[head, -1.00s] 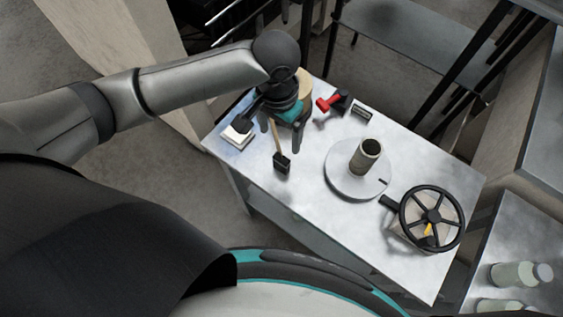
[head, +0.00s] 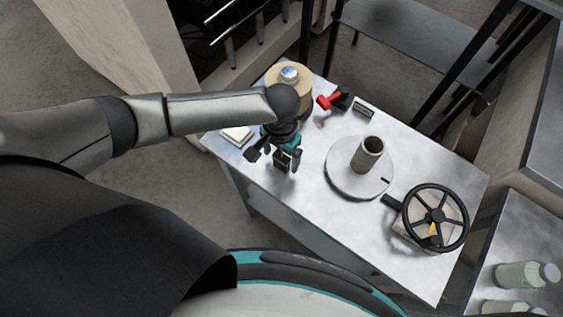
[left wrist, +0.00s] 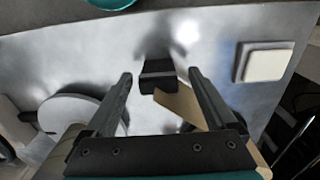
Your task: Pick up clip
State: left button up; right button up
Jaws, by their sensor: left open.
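The clip looks like a small black block (left wrist: 158,70) with a flat tan strip (left wrist: 180,106) against it, on the metal table. In the left wrist view it lies between and just beyond the fingertips of my left gripper (left wrist: 161,76). The fingers are spread apart with nothing held. In the head view my left gripper (head: 275,157) is above the left part of the table, over the clip, which is largely hidden there. The contact between fingers and clip cannot be made out. My right gripper is not in view.
A tan roll (head: 272,76) stands at the far corner. A red-and-black tool (head: 329,101), a small dark label block (head: 364,109), a round plate (head: 345,188) with an upright tube (head: 368,152), and a black handwheel (head: 437,216) are to the right. A white pad (left wrist: 264,64) lies nearby.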

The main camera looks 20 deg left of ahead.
pick_arm(q)
jog(key=shift+d+f, duration=0.1)
jog(key=shift+f, duration=1.35)
grip_shut()
